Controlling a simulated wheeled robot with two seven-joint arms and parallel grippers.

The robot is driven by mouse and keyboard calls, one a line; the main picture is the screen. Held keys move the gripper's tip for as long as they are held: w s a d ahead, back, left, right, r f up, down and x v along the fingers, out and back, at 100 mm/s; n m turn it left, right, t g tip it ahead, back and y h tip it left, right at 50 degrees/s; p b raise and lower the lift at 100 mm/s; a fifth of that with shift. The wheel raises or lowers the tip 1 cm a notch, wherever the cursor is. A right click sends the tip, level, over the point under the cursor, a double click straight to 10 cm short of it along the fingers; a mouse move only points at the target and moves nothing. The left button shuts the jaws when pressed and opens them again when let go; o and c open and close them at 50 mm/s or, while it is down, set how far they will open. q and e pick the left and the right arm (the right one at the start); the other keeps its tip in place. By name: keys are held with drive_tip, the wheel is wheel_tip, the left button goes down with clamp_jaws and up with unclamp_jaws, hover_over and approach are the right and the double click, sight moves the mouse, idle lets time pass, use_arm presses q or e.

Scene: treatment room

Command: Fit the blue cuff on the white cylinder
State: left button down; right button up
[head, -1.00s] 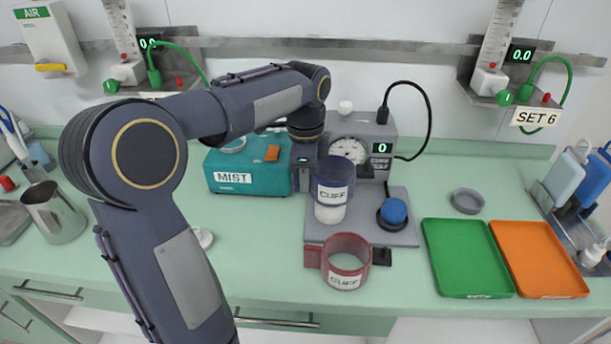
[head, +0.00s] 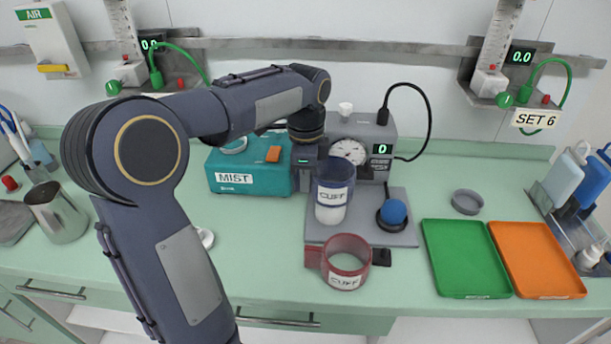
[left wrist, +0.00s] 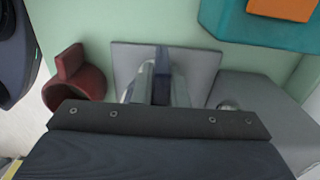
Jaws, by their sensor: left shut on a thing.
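The blue cuff (head: 336,178) is a dark blue ring with a white CUFF label, held upright by my left gripper (head: 318,170), which is shut on it from the left. The white cylinder (head: 330,214) stands on the grey base plate (head: 368,232); only its lower part shows, directly under the cuff. I cannot tell how far the cuff's lower edge is around the cylinder or just above it. In the left wrist view my gripper (left wrist: 162,88) points at the plate, and the cuff is mostly hidden. My right gripper is not in view.
A red cuff (head: 346,262) sits in front of the plate. A blue ball (head: 394,211) rests on the plate's right. A gauge unit (head: 363,140) stands behind and a teal MIST box (head: 235,178) behind left. Green (head: 462,260) and orange (head: 538,262) trays lie right.

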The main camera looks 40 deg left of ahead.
use_arm(q)
drive_tip(key=shift+f+b, duration=2.05)
drive_tip(key=shift+f, duration=1.25)
idle(0.4)
idle(0.8)
drive_tip(key=c, duration=1.4)
unclamp_jaws()
drive_tip(key=shift+o, duration=0.2)
wheel_tip(320, 180, up, 7)
drive_tip(key=p, duration=0.7)
